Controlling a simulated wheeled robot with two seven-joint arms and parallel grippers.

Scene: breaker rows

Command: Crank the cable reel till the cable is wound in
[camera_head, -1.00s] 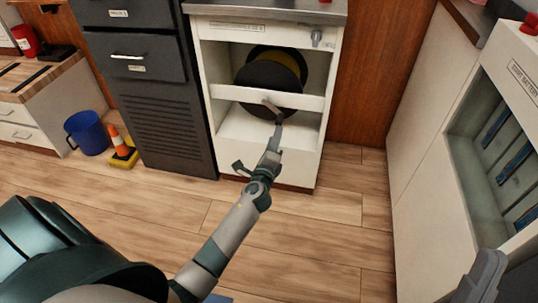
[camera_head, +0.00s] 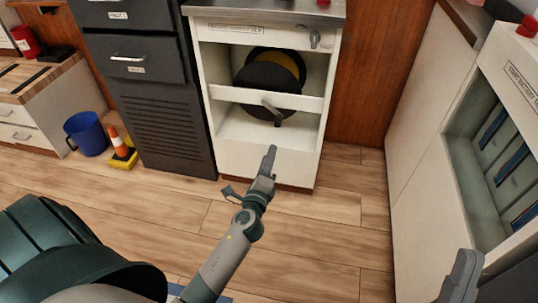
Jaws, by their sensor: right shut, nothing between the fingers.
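The cable reel (camera_head: 268,77) sits in the upper opening of the white cabinet. It has dark round flanges, and yellow cable shows between them (camera_head: 289,62). Its crank (camera_head: 272,109) is a light grey arm in front of the cabinet's crossbar, pointing down and right, with a dark grip (camera_head: 278,122) at its end. My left gripper (camera_head: 269,158) is below the crank grip, apart from it. Its fingers are seen edge-on, so their opening is unclear. My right gripper (camera_head: 460,278) is at the lower right, shut and empty, far from the reel.
A dark drawer cabinet (camera_head: 158,115) stands left of the reel cabinet (camera_head: 222,155). A white battery cabinet (camera_head: 430,150) stands at the right. The wood floor (camera_head: 330,225) between is clear.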

